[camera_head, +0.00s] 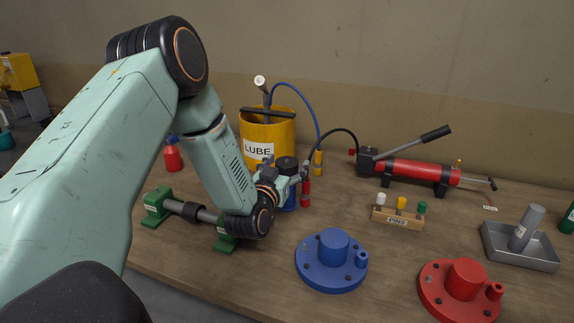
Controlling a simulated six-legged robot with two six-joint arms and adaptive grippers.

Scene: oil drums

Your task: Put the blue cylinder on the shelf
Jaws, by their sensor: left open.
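A small blue cylinder with a black top (291,201) stands on the workbench in front of the yellow LUBE bucket. My left gripper (288,178) reaches in from the left and is at this cylinder, open. The gripper and wrist hide part of the cylinder, and I cannot tell whether the fingers touch it. A blue round flange with a raised hub (332,268) lies nearer on the bench. I see no shelf in this view. My right gripper is not in view.
The LUBE bucket (268,130) with a blue hose stands behind. A red hand pump (405,171), a PINS block (397,218), a red flange (462,290) and a metal tray (520,247) are to the right. A green-ended rod stand (157,205) is left.

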